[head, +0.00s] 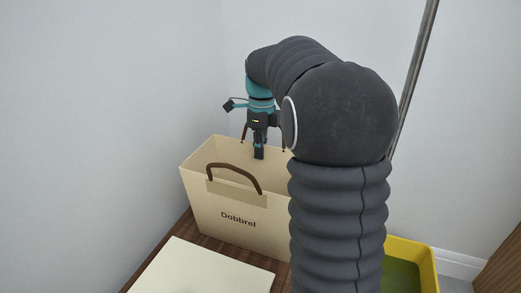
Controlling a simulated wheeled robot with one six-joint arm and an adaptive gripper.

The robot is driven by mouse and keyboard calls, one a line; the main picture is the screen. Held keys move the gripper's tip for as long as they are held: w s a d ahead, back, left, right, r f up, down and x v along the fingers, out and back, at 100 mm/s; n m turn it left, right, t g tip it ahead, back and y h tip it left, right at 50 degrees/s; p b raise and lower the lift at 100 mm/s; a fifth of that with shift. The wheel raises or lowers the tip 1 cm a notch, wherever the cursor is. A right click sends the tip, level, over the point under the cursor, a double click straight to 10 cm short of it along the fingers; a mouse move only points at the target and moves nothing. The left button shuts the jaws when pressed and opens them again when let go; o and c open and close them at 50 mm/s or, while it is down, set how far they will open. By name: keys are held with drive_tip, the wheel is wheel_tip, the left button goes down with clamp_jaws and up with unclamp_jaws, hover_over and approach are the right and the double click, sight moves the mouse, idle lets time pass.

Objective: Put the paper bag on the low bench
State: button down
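My arm hides the bag's right side. I cannot tell whether the wooden surface is the low bench.
A flat cream panel (205,270) lies in front of the bag. A yellow container (424,262) with a green inside stands at the lower right, partly behind my arm. A grey pole (420,55) rises behind my arm. White walls close in behind and left.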

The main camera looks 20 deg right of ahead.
drive_tip(key=shift+f, duration=0.15)
drive_tip(key=c, duration=1.3)
unclamp_jaws()
drive_tip(key=r, duration=0.4)
drive_tip(key=r+p, duration=0.1)
drive_tip(key=r, duration=0.3)
drive_tip(key=r+p, duration=0.1)
drive_tip(key=r, duration=0.3)
drive_tip(key=shift+w+d+r, duration=0.2)
drive_tip(key=shift+w+d, duration=0.05)
drive_tip(key=shift+d, duration=0.05)
